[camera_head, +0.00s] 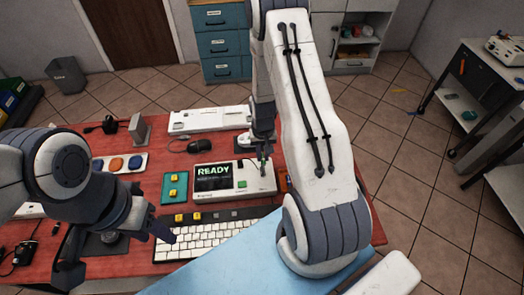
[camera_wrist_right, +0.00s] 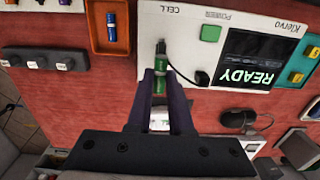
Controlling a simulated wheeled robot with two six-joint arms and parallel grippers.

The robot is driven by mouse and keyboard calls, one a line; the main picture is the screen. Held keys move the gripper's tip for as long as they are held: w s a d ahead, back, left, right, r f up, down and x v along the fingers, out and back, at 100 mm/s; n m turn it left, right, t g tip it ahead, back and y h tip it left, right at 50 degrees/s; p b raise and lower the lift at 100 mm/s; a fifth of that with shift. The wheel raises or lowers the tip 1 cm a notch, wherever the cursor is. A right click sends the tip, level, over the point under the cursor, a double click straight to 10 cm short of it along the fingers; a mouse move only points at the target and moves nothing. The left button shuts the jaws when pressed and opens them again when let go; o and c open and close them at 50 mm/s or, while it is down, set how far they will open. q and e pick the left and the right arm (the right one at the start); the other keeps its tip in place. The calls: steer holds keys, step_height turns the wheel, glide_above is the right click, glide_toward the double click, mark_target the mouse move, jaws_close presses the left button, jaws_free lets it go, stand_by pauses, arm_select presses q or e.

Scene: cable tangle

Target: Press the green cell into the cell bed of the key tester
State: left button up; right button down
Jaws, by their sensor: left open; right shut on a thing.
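The key tester (camera_head: 207,195) is a white box with a dark screen reading READY in green. Its screen, green power button (camera_wrist_right: 210,33) and CELL label also show in the right wrist view. The cell bed is by that label, dark and partly hidden by the cell and fingers. My right gripper (camera_head: 262,160) is shut on the green cell (camera_wrist_right: 160,84) at the tester's edge beside the bed. I cannot tell whether the cell touches the bed. My left gripper (camera_head: 114,250) is open and empty, left of the keyboard.
An orange tray (camera_wrist_right: 108,52) with a blue cell (camera_wrist_right: 112,28) lies beside the tester. A white keyboard (camera_head: 205,238) is in front of it.

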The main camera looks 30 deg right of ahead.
mark_target(263, 158)
steer(key=shift+f+b, duration=2.2)
steer(key=shift+f, duration=0.75)
steer(key=shift+s+f+b, duration=0.1)
steer(key=shift+f+b, duration=0.25)
steer(key=shift+f, duration=0.15)
steer(key=c, duration=1.1)
jaws_free()
steer(key=shift+r, duration=0.25)
steer(key=shift+r+p, duration=1.4)
steer(key=shift+r, duration=0.15)
